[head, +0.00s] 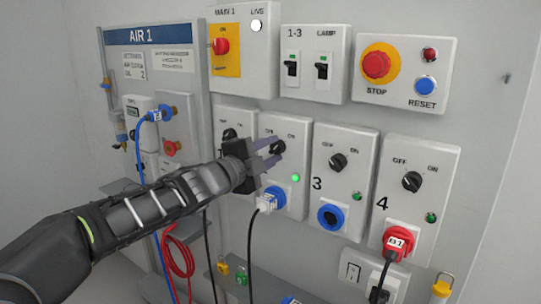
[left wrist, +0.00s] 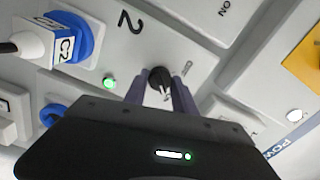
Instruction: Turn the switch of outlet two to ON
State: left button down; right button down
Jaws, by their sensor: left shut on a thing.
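Outlet two's panel (head: 299,158) is on the wall board, partly behind my left gripper (head: 274,152). Its black rotary switch (head: 279,147) sits between my left fingertips. In the left wrist view the black switch knob (left wrist: 159,83) shows between the two purple fingers, beside the figure 2, and the gripper is shut on it. I cannot read clearly which label the knob points to. Outlet two's lamp (head: 295,178) is lit bright green; it also glows in the left wrist view (left wrist: 110,82). A white plug marked C2 (left wrist: 38,42) sits in its blue socket. My right gripper is not in view.
Outlet three (head: 343,190) has an empty blue socket; outlet four (head: 416,205) holds a red plug (head: 398,241). Their lamps are dark green. Above are breaker switches (head: 307,72) and a red stop button (head: 376,65). Outlet one (head: 231,115) is partly hidden by my arm.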

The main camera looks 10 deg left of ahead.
pick_arm(q)
jog(key=shift+m, duration=0.3)
jog(key=c, duration=1)
grip_release()
jog(key=v, duration=0.8)
